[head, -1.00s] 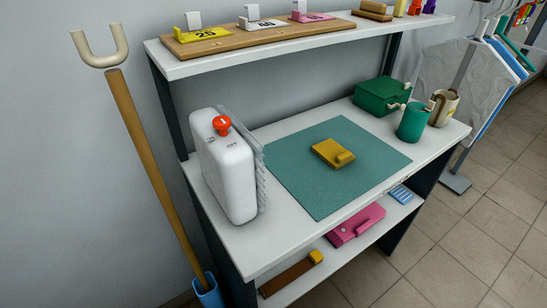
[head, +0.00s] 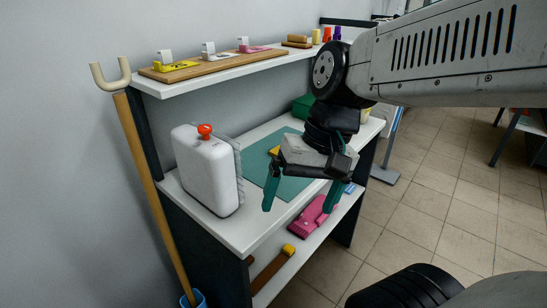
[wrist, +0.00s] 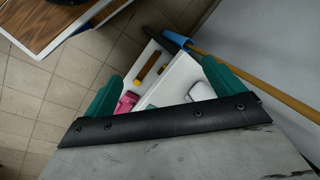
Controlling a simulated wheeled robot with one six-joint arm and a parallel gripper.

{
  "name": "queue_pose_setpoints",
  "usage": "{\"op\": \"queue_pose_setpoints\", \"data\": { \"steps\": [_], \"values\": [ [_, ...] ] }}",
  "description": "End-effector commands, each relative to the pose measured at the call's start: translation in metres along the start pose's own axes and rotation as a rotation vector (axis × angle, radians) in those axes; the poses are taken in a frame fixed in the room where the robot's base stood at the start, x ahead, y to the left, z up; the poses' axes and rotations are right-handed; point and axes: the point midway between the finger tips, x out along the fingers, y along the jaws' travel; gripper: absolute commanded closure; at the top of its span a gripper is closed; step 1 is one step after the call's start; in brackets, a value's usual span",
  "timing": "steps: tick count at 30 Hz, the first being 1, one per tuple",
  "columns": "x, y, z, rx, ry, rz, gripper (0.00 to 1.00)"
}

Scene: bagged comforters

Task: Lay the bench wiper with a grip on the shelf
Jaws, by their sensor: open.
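A yellow block with a raised knob-like grip, which looks like the bench wiper (head: 274,151), lies on the teal mat (head: 257,165) on the bench top. In the head view my gripper hides most of it. My gripper (head: 299,208) is open and empty, pointing down in front of the bench, its fingers apart. Its fingers also show in the wrist view (wrist: 161,72), with the bench's lower part between them. The upper shelf (head: 225,71) runs above the bench top, and a lower shelf (head: 313,247) lies under it.
A white jug (head: 205,172) with a red cap stands at the bench's left. The lower shelf holds a pink item (head: 312,217) and a brown, yellow-ended item (head: 272,270). A wooden pole (head: 150,190) leans at left. Number tags on a board (head: 215,64) occupy the upper shelf.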

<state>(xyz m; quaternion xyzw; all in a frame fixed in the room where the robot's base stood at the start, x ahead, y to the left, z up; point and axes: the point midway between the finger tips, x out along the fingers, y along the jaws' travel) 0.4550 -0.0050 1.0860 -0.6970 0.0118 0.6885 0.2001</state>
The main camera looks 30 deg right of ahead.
Motion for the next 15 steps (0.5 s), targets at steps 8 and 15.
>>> {"op": "queue_pose_setpoints", "data": {
  "steps": [8, 15],
  "values": [
    [0.026, -0.020, -0.118, 0.799, -0.150, -0.520, 0.06],
    [0.042, 0.052, -0.238, 1.492, -0.194, -0.934, 0.06]
  ]
}}
